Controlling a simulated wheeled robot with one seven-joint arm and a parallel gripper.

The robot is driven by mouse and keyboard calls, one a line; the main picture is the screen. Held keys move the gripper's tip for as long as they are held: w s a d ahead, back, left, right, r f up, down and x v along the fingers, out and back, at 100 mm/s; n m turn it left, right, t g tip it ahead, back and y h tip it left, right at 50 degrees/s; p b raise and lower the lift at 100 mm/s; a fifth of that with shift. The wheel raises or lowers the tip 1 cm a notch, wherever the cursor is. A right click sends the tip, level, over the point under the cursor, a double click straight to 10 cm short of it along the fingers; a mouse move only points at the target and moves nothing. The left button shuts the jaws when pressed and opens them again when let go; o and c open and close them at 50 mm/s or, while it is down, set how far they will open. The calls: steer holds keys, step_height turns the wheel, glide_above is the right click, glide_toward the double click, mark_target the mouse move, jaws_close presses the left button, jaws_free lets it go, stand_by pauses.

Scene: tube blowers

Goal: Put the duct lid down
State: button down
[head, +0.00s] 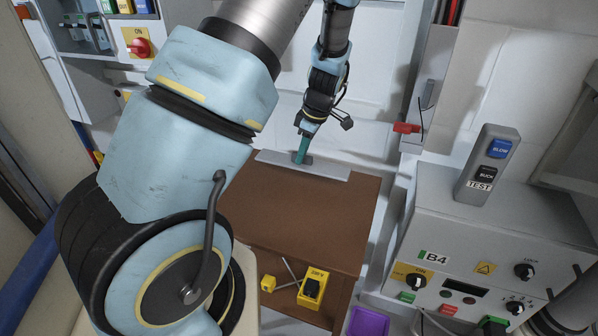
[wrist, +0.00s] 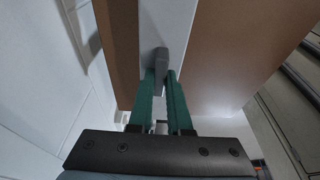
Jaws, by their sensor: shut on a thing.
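The duct lid (head: 330,169) is a long, flat light-grey plate at the back edge of a brown table top (head: 325,215). In the wrist view the lid (wrist: 176,25) runs away from me with a dark grey handle (wrist: 160,62) standing on it. My gripper (head: 303,158) has teal fingers and is at the lid's middle. In the wrist view my gripper (wrist: 162,85) is shut on the lid's handle. The lid appears level on or just over the table top; I cannot tell if it touches.
A purple bin (head: 368,321) is lower down. A grey control box (head: 480,225) with a BLOW/SUCK panel (head: 489,165) stands right. The table's middle is clear.

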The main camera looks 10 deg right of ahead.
mark_target(305, 163)
steer(key=shift+s+d+p+x, duration=0.1)
steer(key=shift+d+p+x, duration=0.15)
steer(key=shift+x, duration=0.7)
steer(key=shift+s+d+p+x, duration=0.15)
steer(key=shift+p+x, duration=0.05)
steer(key=shift+x, duration=0.75)
steer(key=shift+s+d+p+x, duration=0.1)
steer(key=shift+d+p+x, duration=0.15)
steer(key=shift+x, duration=0.65)
steer(key=shift+f, duration=0.3)
steer(key=c, duration=0.9)
jaws_free()
steer(key=shift+o, duration=0.2)
